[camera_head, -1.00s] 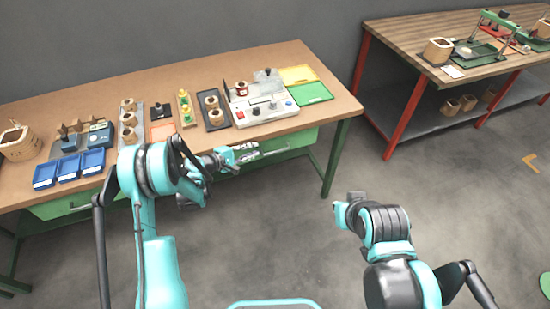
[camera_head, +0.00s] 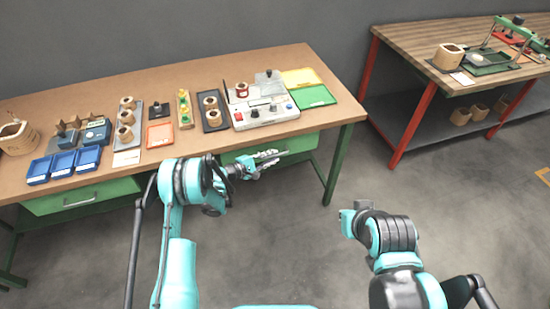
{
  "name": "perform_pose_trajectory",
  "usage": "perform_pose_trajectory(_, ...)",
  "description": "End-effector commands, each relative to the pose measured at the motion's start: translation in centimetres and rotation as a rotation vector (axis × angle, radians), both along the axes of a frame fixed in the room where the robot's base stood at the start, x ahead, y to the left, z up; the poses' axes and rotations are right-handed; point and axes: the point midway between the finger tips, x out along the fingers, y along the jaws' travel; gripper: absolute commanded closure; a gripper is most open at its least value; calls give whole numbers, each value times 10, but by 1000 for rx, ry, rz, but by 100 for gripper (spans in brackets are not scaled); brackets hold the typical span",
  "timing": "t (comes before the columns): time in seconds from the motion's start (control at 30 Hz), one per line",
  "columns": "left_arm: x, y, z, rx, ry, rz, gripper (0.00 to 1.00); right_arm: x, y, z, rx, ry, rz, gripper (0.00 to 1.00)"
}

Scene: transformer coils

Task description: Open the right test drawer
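The right test drawer (camera_head: 300,144) is a green front under the right part of the brown bench, below the white test device. It looks closed, flush under the tabletop. My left gripper (camera_head: 275,157) is in front of this drawer, pointing right, and hides part of its front and its handle. Its fingers are small here, and I cannot tell whether they are open or touch the handle. My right gripper (camera_head: 350,218) is over bare floor to the right of the bench, well apart from the drawer. Its finger state is not clear.
A second green drawer (camera_head: 80,197) with a metal handle sits under the left of the bench (camera_head: 185,86). A white test device (camera_head: 262,108), blue bins (camera_head: 63,164) and several coils stand on top. A red-legged workbench (camera_head: 400,62) is at the right. Floor between is free.

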Motion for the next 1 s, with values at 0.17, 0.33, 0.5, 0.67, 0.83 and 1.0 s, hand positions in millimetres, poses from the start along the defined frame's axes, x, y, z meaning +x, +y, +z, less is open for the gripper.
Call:
perform_pose_trajectory(0.17,10,-12,-4,1,0,1,81,0,0,-6,0,0,0,100)
perform_pose_trajectory(0.33,11,-14,-4,1,0,1,81,0,0,-6,0,0,0,100)
perform_pose_trajectory(0.5,11,-14,-3,1,0,2,94,0,0,-6,0,0,0,100)
perform_pose_trajectory(0.67,11,-13,-3,1,0,2,100,0,0,-6,0,0,0,100)
perform_pose_trajectory(0.83,11,-13,-3,1,0,2,100,0,0,-6,0,0,0,100)
perform_pose_trajectory(1.0,11,-13,-4,2,0,1,100,0,0,-6,0,0,0,100)
